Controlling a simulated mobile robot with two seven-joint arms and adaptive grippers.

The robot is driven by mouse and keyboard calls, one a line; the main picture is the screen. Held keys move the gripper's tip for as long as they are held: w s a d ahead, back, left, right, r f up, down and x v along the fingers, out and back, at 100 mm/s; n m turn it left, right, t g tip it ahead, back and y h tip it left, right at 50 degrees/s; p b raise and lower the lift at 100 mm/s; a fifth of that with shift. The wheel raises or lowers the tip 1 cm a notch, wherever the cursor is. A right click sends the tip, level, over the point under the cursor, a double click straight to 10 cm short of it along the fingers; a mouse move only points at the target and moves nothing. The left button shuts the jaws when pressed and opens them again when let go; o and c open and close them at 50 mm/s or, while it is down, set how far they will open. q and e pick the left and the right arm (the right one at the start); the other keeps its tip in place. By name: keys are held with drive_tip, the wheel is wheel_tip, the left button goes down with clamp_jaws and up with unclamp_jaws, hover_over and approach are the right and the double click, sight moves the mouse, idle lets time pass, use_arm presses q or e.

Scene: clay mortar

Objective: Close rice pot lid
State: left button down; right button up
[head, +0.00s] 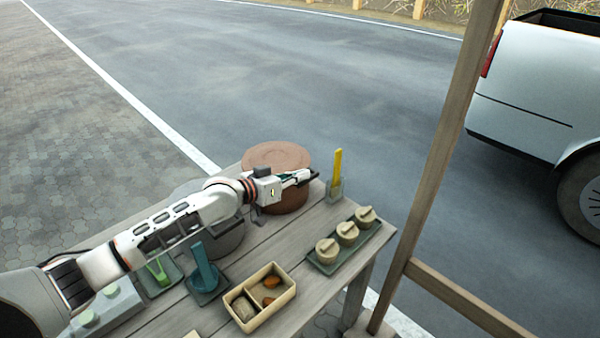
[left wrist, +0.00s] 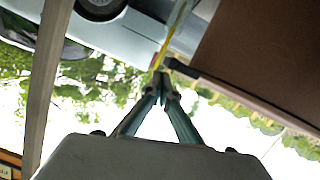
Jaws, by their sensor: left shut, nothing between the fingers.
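A grey round pot (head: 228,240) stands on the wooden table, largely hidden behind my left arm. A pale grey rounded piece (head: 186,190) shows behind the arm; I cannot tell whether it is this pot's lid. A brown pot (head: 291,203) with a flat brown round top (head: 276,155) stands at the table's far edge. My left gripper (head: 314,175) is shut and empty, in front of the brown pot's right side; contact cannot be told. In the left wrist view its fingers (left wrist: 165,80) meet near a large brown surface (left wrist: 265,50). My right gripper is not seen.
A holder with a yellow paddle (head: 337,175) stands just right of the gripper. A wooden post (head: 440,150) rises at right.

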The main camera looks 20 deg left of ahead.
use_arm(q)
wheel_tip(320, 180, up, 3)
drive_tip(key=shift+a+r+p, duration=0.1)
drive_tip(key=shift+p, duration=0.95)
drive_tip(key=v, duration=1)
drive_tip(key=shift+d+b, duration=0.25)
drive_tip(key=shift+b, duration=0.1)
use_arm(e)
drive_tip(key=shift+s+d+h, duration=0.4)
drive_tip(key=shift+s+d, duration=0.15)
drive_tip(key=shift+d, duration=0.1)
